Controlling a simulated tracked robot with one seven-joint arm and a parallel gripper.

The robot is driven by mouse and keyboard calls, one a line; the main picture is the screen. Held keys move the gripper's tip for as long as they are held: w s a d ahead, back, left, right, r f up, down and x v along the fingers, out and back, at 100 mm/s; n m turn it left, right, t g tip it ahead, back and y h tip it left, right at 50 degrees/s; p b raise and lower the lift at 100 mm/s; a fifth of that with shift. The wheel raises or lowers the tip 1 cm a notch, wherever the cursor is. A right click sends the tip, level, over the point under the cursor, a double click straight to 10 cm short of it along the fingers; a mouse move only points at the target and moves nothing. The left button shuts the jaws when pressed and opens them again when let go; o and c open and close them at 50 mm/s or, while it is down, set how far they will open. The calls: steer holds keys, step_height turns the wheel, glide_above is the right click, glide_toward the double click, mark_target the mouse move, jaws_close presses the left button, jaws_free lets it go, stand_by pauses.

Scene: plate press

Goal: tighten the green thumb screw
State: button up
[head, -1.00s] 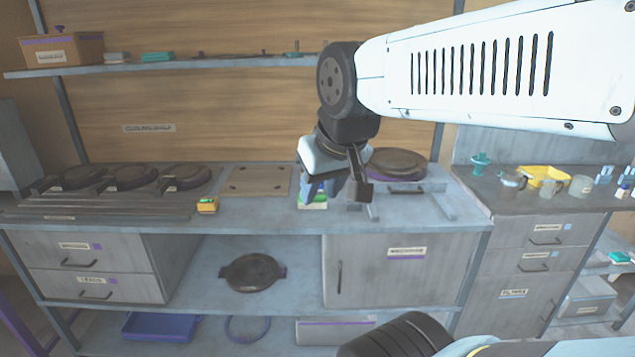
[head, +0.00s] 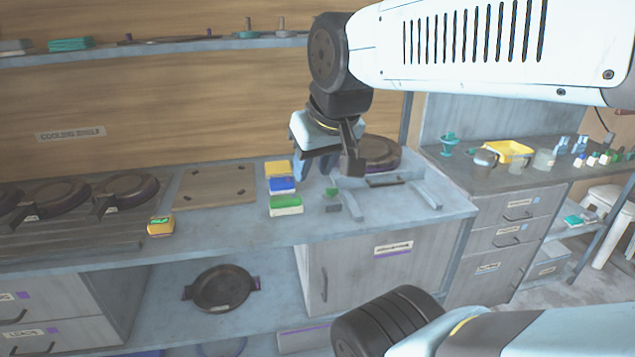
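A small green piece (head: 333,193), perhaps the green thumb screw, shows on the workbench just below my gripper, by a small grey block (head: 334,208). It is too small to tell its shape or how tight it is. My gripper (head: 315,170) hangs pointing down above the bench, left of the dark round plate press (head: 378,152). Its bluish fingers look apart, with nothing seen between them. A dark bracket on my wrist hides part of the area behind.
Yellow, blue and green blocks (head: 285,206) lie left of my gripper. A yellow box (head: 160,226) and several dark round plates (head: 125,190) are further left. A wooden board (head: 215,186) lies behind. A side counter (head: 500,180) with cups stands right.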

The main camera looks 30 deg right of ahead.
steer(key=n+g, duration=0.6)
steer(key=n, duration=0.9)
glide_above(332, 192)
step_height(332, 192, down, 11)
steer(key=f, duration=1.2)
steer(key=shift+w+d+f, duration=0.15)
steer(key=shift+w+f, duration=0.2)
jaws_close()
